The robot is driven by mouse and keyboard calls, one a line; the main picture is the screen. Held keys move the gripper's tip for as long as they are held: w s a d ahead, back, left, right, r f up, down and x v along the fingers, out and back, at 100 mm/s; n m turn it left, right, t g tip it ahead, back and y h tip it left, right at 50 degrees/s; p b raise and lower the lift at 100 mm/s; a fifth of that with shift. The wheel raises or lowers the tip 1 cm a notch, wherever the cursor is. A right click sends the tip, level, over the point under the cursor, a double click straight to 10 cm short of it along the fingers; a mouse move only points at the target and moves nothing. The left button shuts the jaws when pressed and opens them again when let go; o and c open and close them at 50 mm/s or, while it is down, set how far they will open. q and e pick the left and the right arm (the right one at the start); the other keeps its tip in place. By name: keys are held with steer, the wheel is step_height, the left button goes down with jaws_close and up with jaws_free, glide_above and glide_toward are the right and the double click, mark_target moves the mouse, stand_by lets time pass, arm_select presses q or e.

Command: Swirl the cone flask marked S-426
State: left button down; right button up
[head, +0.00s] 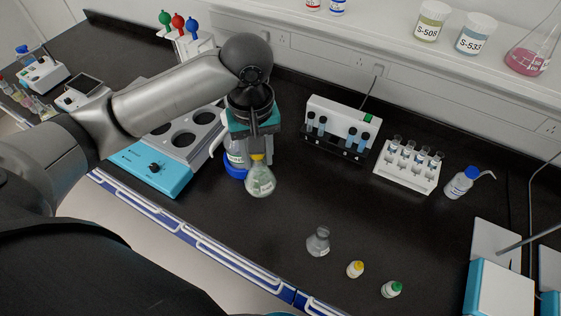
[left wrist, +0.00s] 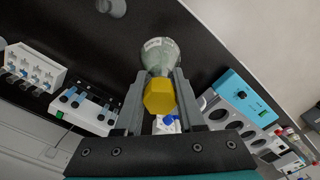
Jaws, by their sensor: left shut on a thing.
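My left gripper (head: 257,150) points down over the black bench and is shut on the neck of a cone flask (head: 261,184) with a yellow stopper. In the left wrist view the fingers (left wrist: 155,88) close around the neck, with the yellow stopper (left wrist: 159,97) facing the camera and the flask body (left wrist: 160,55) beyond. Its label is too small to read. The flask hangs slightly tilted and seems to be above the bench. A second small cone flask (head: 318,242) stands unheld on the bench. My right gripper is not in view.
A blue multi-place hot plate (head: 160,168) stands left of the flask. A wash bottle (head: 235,158) is close behind it. A tube block (head: 341,122), white rack (head: 408,167) and another wash bottle (head: 461,184) stand to the right. Two small capped bottles (head: 355,269) (head: 391,289) stand in front.

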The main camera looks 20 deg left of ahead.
arm_select(q)
steer(key=shift+s+a+r, duration=0.1)
steer(key=shift+a, duration=0.05)
steer(key=shift+s, duration=0.2)
steer(key=shift+s+d, duration=0.45)
steer(key=shift+s, duration=0.2)
steer(key=shift+s+d, duration=0.4)
steer(key=shift+s, duration=0.2)
steer(key=w+d, duration=0.4)
steer(key=a, duration=0.6)
steer(key=shift+w, duration=0.15)
steer(key=s, duration=0.3)
steer(key=shift+s+d, duration=0.2)
steer(key=d, duration=0.1)
steer(key=w+d, duration=0.1)
steer(key=d, duration=0.3)
steer(key=shift+w+d, duration=0.25)
steer(key=shift+w, duration=0.1)
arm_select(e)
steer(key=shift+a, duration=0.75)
